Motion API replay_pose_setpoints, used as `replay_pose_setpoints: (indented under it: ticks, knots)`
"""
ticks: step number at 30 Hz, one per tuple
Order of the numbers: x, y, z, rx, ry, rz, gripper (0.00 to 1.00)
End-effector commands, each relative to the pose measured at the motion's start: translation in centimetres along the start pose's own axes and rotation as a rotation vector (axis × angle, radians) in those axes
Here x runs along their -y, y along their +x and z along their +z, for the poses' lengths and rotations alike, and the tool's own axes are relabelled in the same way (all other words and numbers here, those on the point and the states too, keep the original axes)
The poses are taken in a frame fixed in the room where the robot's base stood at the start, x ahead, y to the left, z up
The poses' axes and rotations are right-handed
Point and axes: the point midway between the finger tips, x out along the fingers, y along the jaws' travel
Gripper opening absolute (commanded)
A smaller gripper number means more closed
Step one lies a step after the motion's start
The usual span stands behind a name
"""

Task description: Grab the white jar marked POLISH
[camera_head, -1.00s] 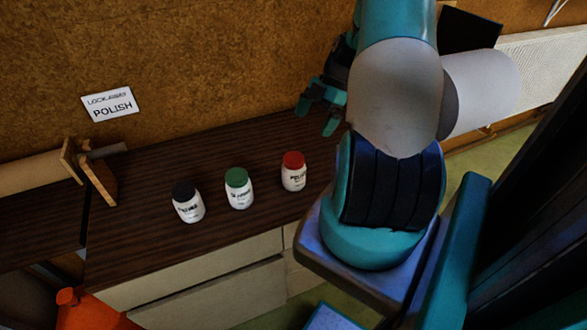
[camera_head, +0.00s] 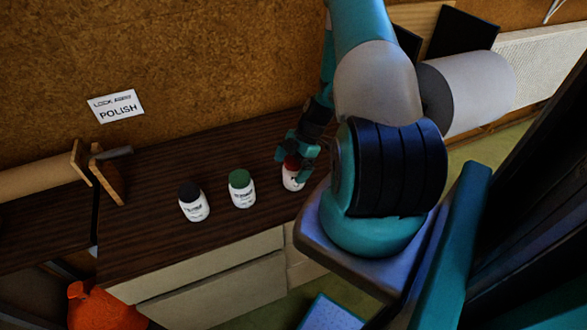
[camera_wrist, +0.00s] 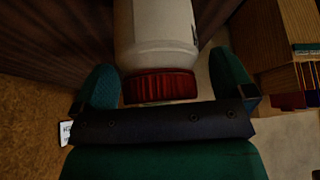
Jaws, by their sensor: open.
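A white jar with a red lid (camera_head: 292,176) stands on the dark wooden counter, the rightmost of three jars. In the head view one second ago its label seems to read POLISH; now my gripper partly covers it. My gripper (camera_head: 298,154) is open at the red lid. In the wrist view the jar (camera_wrist: 157,35) appears upside down, its red lid between the two green fingers of my gripper (camera_wrist: 165,88). Gaps show between the lid and both fingers.
A white jar with a black lid (camera_head: 194,203) and one with a green lid (camera_head: 242,190) stand to the left on the counter (camera_head: 150,215). A wall sign (camera_head: 115,106) reads "LOCK AWAY POLISH". An orange object (camera_head: 105,308) is at lower left.

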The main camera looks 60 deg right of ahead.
Motion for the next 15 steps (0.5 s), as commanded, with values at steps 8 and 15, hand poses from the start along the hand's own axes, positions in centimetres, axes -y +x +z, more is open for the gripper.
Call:
replay_pose_setpoints:
  ticks: [8, 15]
  knots:
    - [-0.02, 0.14, 0.05, 0.001, 0.000, 0.001, 0.89]
    - [-0.05, 0.09, 0.02, 0.001, 0.000, 0.002, 0.37]
